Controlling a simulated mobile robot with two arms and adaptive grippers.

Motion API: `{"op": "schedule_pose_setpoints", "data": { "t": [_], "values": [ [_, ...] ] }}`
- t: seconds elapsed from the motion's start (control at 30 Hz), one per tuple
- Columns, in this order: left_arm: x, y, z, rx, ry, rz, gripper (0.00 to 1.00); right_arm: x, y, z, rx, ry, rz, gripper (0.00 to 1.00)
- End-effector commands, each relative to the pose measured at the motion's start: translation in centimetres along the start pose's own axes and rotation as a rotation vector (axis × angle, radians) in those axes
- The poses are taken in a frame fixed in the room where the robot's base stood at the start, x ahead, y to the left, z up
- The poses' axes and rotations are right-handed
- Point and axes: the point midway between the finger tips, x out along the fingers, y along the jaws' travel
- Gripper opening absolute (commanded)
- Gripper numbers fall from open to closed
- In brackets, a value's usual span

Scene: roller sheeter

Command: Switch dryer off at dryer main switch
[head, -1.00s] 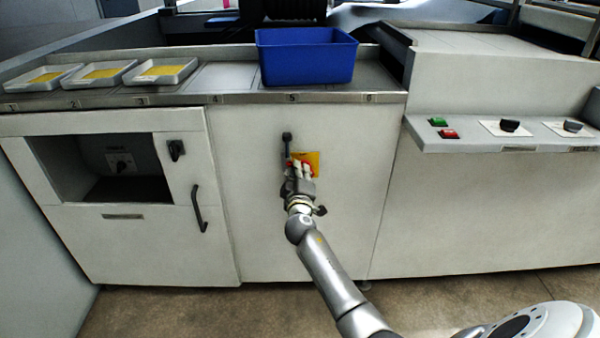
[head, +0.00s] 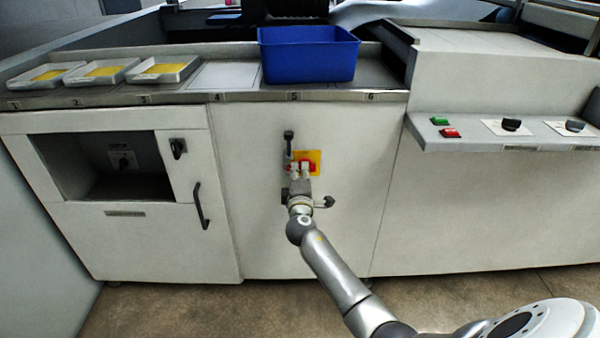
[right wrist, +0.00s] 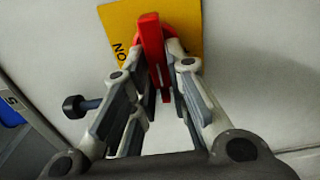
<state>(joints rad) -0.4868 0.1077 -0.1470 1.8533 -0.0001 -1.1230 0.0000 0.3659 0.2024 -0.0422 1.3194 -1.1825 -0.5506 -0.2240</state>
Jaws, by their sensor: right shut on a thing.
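The dryer main switch is a red handle (right wrist: 152,45) on a yellow plate (head: 313,156), set on the white middle panel below the blue bin. In the right wrist view the plate (right wrist: 190,18) carries dark lettering beside the handle, partly covered by a finger. My right gripper (head: 301,167) reaches the switch from below in the head view. In the right wrist view its two fingers (right wrist: 163,72) are closed on both sides of the red handle. In the head view the fingers hide much of the handle. My left gripper is not in view.
The blue bin (head: 308,55) stands on the counter above. A control ledge with knobs (head: 511,124) juts out at the right. The floor (head: 190,312) in front is clear.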

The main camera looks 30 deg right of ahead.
Motion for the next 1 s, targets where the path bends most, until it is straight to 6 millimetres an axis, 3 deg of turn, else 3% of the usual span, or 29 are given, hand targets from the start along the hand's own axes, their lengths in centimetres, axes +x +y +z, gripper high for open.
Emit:
{"op": "schedule_pose_setpoints", "data": {
  "t": [0.3, 0.33, 0.5, 0.83, 1.0],
  "values": [
    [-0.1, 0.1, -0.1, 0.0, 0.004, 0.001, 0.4, -0.1, -0.3, -0.1, -0.011, 0.002, -0.003, 0.0],
    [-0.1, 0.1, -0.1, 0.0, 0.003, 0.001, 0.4, -0.1, -0.3, -0.1, -0.011, 0.002, -0.003, 0.17],
    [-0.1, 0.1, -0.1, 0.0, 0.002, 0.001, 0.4, -0.1, -0.2, -0.1, -0.009, 0.002, -0.002, 0.37],
    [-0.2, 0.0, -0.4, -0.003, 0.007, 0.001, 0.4, -0.1, -0.1, 0.0, -0.006, 0.001, -0.001, 0.37],
    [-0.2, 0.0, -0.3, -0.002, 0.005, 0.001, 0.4, -1.4, -0.2, 0.0, -0.004, 0.001, -0.001, 0.37]
  ]
}}
